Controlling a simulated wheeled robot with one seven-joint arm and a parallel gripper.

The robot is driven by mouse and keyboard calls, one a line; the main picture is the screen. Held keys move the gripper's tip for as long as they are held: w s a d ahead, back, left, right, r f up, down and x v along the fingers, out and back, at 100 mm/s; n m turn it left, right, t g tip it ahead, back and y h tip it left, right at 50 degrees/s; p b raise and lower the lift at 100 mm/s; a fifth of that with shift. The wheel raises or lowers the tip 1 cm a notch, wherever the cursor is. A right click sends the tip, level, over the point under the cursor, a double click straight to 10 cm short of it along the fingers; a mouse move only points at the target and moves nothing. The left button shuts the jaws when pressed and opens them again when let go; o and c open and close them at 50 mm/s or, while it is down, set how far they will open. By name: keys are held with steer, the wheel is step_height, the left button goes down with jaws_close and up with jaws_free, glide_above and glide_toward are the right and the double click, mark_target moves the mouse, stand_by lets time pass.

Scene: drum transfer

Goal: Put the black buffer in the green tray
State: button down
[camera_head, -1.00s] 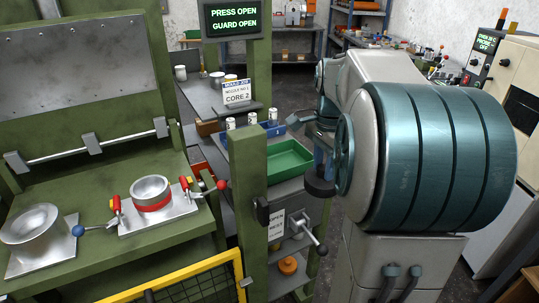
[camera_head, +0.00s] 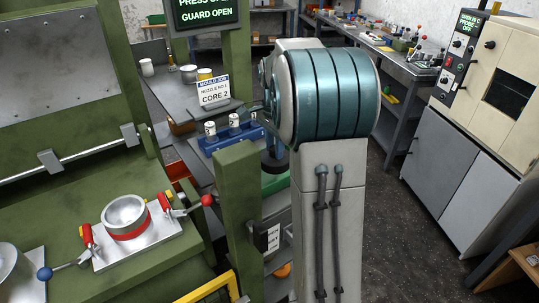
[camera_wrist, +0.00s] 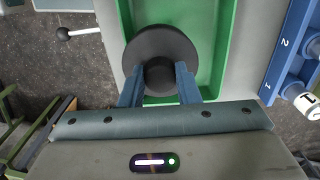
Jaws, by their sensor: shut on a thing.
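The black buffer (camera_wrist: 160,43) is a round dark disc with a short stem. My gripper (camera_wrist: 160,88) is shut on the stem, with a blue finger on each side. The green tray (camera_wrist: 219,45) lies beneath the buffer in the wrist view, and the disc overlaps its left side. In the head view the buffer (camera_head: 274,164) shows beside my arm, over the green tray (camera_head: 274,184), which is mostly hidden by my arm and a green post. I cannot tell whether the buffer touches the tray.
A blue rack (camera_head: 231,137) with white containers stands close to the tray, and also shows at right in the wrist view (camera_wrist: 290,45). A green post (camera_head: 239,205) stands in front.

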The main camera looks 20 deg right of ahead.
mark_target(270, 157)
steer(key=w, duration=0.1)
steer(key=w+f, duration=0.1)
steer(key=shift+w+f, duration=0.25)
steer(key=shift+w, duration=0.05)
steer(key=shift+f+p, duration=0.35)
steer(key=shift+f, duration=1.65)
steer(key=shift+f, duration=0.1)
steer(key=c, duration=1.1)
jaws_free()
steer(key=shift+f, duration=0.1)
step_height(270, 157, up, 12)
steer(key=shift+r, duration=0.2)
